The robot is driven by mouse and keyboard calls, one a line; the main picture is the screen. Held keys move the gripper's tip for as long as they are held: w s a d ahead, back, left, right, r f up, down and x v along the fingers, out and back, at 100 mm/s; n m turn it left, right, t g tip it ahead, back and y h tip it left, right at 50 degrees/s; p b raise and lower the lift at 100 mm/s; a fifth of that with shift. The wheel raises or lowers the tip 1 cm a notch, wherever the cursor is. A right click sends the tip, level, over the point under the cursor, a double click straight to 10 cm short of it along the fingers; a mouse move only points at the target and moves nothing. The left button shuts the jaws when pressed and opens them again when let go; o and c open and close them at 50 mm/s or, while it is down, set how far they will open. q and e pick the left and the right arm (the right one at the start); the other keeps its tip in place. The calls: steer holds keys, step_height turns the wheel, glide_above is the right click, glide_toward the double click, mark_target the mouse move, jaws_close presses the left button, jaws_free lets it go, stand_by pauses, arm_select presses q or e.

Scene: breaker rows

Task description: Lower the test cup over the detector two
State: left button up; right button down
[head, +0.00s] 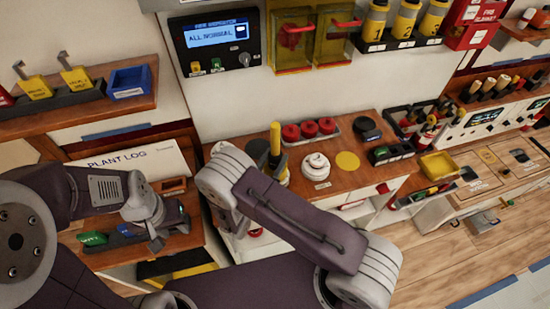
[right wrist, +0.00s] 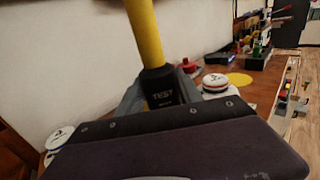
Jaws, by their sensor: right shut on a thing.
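The test cup's yellow pole (head: 275,140) stands upright in the head view, left of a white round detector (head: 317,165) on the wooden bench. In the right wrist view the yellow pole (right wrist: 143,35) rises from a black block marked TEST (right wrist: 161,88). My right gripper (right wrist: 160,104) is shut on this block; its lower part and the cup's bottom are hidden. White detectors show at right (right wrist: 214,83) and lower left (right wrist: 60,137) in that view; I cannot read their numbers surely. My left gripper (head: 156,240) hangs at the left, its jaw gap unclear.
Several red caps in a tray (head: 309,132), a yellow disc (head: 347,161) and a black round item (head: 367,130) are on the bench. A yellow tray (head: 438,165) stands at right. A plant log (head: 130,160) lies behind my left gripper. My right arm covers the bench's front.

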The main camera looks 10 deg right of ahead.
steer(key=shift+f, duration=0.25)
steer(key=c, duration=0.7)
jaws_free()
steer(key=b+v, duration=0.2)
steer(key=v, duration=0.7)
